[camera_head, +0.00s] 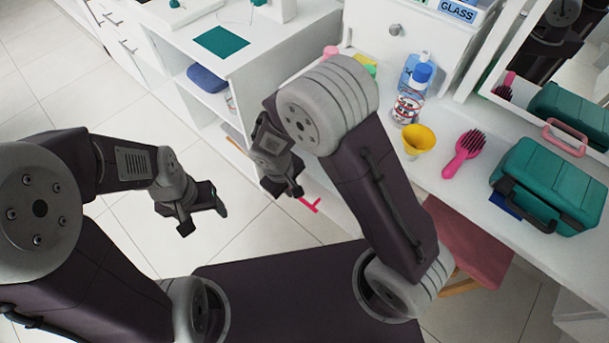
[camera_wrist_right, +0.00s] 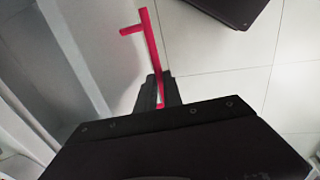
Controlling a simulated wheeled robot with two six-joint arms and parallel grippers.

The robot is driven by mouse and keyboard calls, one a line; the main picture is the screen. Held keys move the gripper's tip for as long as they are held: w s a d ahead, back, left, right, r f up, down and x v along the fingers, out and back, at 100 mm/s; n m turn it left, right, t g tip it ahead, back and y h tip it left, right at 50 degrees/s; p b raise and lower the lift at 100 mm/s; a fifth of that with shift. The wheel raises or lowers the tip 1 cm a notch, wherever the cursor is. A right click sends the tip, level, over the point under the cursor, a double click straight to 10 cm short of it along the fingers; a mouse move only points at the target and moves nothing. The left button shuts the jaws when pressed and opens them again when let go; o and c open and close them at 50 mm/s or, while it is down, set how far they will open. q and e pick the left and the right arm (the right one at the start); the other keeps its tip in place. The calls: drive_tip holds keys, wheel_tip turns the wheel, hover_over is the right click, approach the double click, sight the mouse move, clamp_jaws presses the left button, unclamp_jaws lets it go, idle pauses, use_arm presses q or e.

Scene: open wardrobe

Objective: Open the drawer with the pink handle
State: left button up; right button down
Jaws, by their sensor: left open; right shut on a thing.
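The pink handle (camera_head: 312,205) shows in the head view low beside the white counter, partly behind my right arm. In the right wrist view the handle (camera_wrist_right: 151,45) is a long bar with a short side stub. My right gripper (camera_wrist_right: 161,88) is shut on the lower part of this bar. In the head view my right gripper (camera_head: 286,190) is beside the handle. The drawer front is mostly hidden, so I cannot tell how far it is open. My left gripper (camera_head: 205,210) is open and empty over the tiled floor.
The tiled floor (camera_head: 130,240) is clear around my left gripper.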

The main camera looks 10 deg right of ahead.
drive_tip(key=s+a, duration=0.4)
drive_tip(key=a, duration=0.1)
drive_tip(key=shift+s+a, duration=0.2)
drive_tip(key=shift+a, duration=0.15)
drive_tip(key=c, duration=1.5)
unclamp_jaws()
drive_tip(key=shift+r, duration=0.1)
drive_tip(key=r+p, duration=0.1)
drive_tip(key=r, duration=0.2)
drive_tip(key=a+r, duration=0.1)
drive_tip(key=r, duration=0.1)
drive_tip(key=s+r+p, duration=0.1)
drive_tip(key=r, duration=0.2)
drive_tip(key=shift+a+r+p, duration=0.2)
drive_tip(key=shift+r+p, duration=0.15)
